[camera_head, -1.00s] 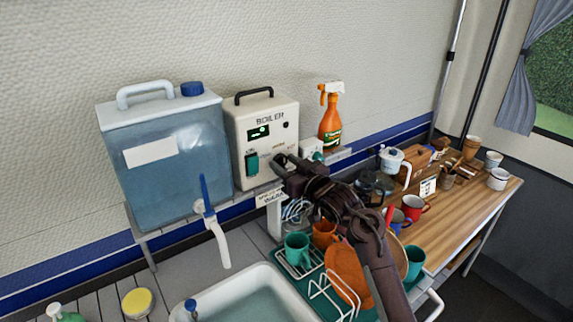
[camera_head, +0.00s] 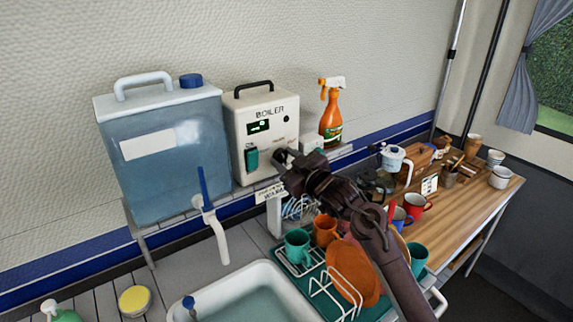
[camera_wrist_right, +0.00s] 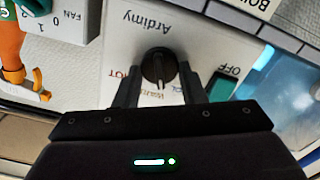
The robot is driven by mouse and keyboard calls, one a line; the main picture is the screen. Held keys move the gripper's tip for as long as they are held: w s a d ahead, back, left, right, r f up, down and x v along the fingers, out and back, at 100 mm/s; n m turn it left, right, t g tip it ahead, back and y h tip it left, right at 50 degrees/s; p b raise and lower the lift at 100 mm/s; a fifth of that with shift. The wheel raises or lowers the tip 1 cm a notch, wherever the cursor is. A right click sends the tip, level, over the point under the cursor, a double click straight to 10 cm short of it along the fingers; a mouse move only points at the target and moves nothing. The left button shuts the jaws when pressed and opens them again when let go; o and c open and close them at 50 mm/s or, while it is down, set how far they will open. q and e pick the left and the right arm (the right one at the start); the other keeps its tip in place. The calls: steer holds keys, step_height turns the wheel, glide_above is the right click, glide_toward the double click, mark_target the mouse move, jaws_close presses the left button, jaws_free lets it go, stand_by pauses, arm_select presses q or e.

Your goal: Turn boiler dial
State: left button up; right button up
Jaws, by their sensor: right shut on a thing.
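The boiler (camera_head: 262,110), a cream box with a black handle, a small green display and a green switch (camera_head: 251,159), stands on the shelf. Its dial (camera_wrist_right: 157,66) is a round black knob on the front face and shows upside down in the right wrist view. The dial is hidden by my gripper in the head view. My right gripper (camera_head: 281,157) is at the lower right of the boiler's front. In the right wrist view its fingers (camera_wrist_right: 158,90) lie on either side of the dial, shut on it. My left gripper is not in view.
A blue water tank (camera_head: 165,170) with a tap stands left of the boiler. An orange spray bottle (camera_head: 331,122) stands on its right, near a small white box marked FAN (camera_wrist_right: 68,20). Below are a sink (camera_head: 250,275) and a dish rack with mugs and plates under my right arm.

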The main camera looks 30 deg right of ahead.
steer(key=n+b, duration=0.2)
steer(key=n, duration=0.2)
steer(key=shift+f+n+b, duration=0.15)
steer(key=shift+n+b, duration=0.15)
steer(key=shift+a+n+b, duration=0.1)
steer(key=shift+n+b, duration=0.85)
steer(key=shift+n, duration=0.45)
steer(key=o, duration=1)
